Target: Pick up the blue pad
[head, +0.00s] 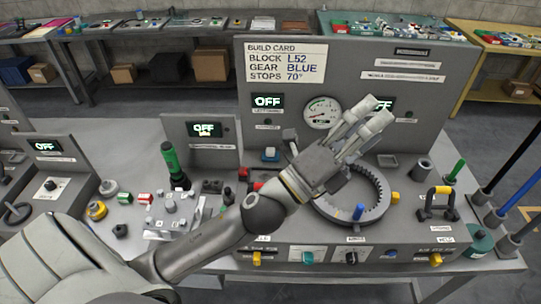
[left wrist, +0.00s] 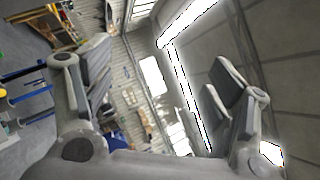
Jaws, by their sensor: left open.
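My left gripper (head: 377,112) is open and empty. It is raised above the ring gear (head: 378,206), to the right of the blue piece and apart from it. In the left wrist view, my left gripper (left wrist: 160,95) has its fingers spread, with only walls and ceiling between them. The blue piece is not visible there. My right gripper is not in view.
A build card (head: 286,62) and a round gauge (head: 321,113) are on the upright panel. A blue peg (head: 358,212) stands at the gear's front edge. A green cylinder (head: 173,163) and several small parts stand left. A yellow-handled tool (head: 439,203) stands right.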

